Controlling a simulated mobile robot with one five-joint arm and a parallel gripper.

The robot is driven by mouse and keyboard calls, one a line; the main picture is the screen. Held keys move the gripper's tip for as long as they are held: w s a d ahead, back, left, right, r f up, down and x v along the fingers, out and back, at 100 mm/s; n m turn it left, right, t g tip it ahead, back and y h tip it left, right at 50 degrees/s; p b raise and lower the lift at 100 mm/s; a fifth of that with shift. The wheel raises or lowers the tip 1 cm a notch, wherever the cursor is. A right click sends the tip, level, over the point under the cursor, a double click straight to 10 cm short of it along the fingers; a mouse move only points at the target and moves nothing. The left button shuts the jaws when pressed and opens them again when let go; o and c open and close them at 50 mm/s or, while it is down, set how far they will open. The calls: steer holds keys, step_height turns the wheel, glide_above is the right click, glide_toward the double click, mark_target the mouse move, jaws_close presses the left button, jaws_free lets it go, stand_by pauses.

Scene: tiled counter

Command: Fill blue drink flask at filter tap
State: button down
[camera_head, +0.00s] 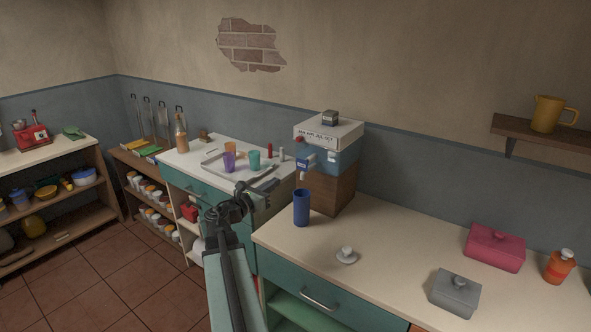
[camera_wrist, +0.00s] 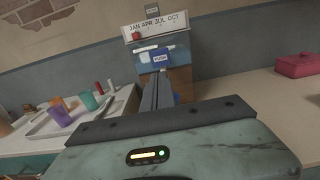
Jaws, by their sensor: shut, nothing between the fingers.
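The blue drink flask (camera_head: 302,210) stands upright on the counter in the head view, below the front of the filter dispenser (camera_head: 333,160). Its inside cannot be made out. The dispenser has a white top, a blue body and a wooden base; in the wrist view its blue PUSH part (camera_wrist: 160,58) faces me. A small white tap (camera_head: 304,176) shows just above the flask. My gripper (camera_head: 274,185) is shut and empty, left of the flask and apart from it. In the wrist view its fingers (camera_wrist: 158,88) hide most of the flask (camera_wrist: 177,99).
A white round lid with a knob (camera_head: 346,256) lies on the counter. A grey box (camera_head: 454,293), a pink box (camera_head: 495,248) and an orange bottle (camera_head: 560,267) stand to the right. A tray (camera_head: 212,166) with purple and teal cups is at left.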

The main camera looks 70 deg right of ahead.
steer(key=x, duration=1.3)
steer(key=shift+d, duration=0.4)
steer(key=shift+s, duration=0.1)
steer(key=shift+x, duration=0.8)
steer(key=shift+s+d+r, duration=0.1)
steer(key=shift+d+r, duration=0.1)
steer(key=shift+r, duration=0.05)
glide_toward(302, 163)
steer(key=v, duration=0.6)
steer(key=shift+w+d+f, duration=0.15)
steer(key=shift+w, duration=0.15)
